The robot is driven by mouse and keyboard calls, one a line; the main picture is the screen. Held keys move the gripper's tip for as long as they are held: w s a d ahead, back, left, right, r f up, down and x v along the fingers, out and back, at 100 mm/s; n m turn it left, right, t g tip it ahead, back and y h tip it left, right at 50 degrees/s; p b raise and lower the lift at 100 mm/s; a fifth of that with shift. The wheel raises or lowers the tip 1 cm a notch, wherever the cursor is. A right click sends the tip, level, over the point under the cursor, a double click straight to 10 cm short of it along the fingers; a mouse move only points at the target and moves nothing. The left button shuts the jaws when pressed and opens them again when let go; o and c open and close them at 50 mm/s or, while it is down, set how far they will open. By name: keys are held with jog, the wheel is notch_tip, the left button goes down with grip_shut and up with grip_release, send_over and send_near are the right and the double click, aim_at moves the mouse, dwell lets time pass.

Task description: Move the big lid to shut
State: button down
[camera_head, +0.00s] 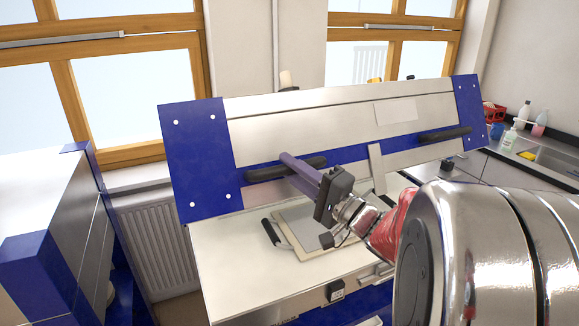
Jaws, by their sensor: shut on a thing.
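The big lid (310,117) is a wide silver panel with blue end plates and a blue band. It stands tilted up above the white kiln body (225,262), clearly open. It has two dark handles, a left handle (262,174) and a right handle (444,135). My gripper (302,172) reaches in from the lower right. Its fingers are shut on the left handle, and they cover part of it. The kiln's far interior is hidden behind the lid and my arm.
A flat pale board (305,229) with a dark-handled item (272,233) lies on the kiln top under the lid. A blue and silver unit (65,235) stands at left. A counter with bottles (521,117) and a sink is at right. A radiator (160,240) is behind.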

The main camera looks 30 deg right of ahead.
jog(key=shift+a+f, duration=0.1)
jog(key=c, duration=1.6)
grip_release()
jog(key=shift+w, duration=0.1)
jog(key=shift+o, duration=0.2)
jog(key=v, duration=1.4)
jog(key=shift+w, duration=0.1)
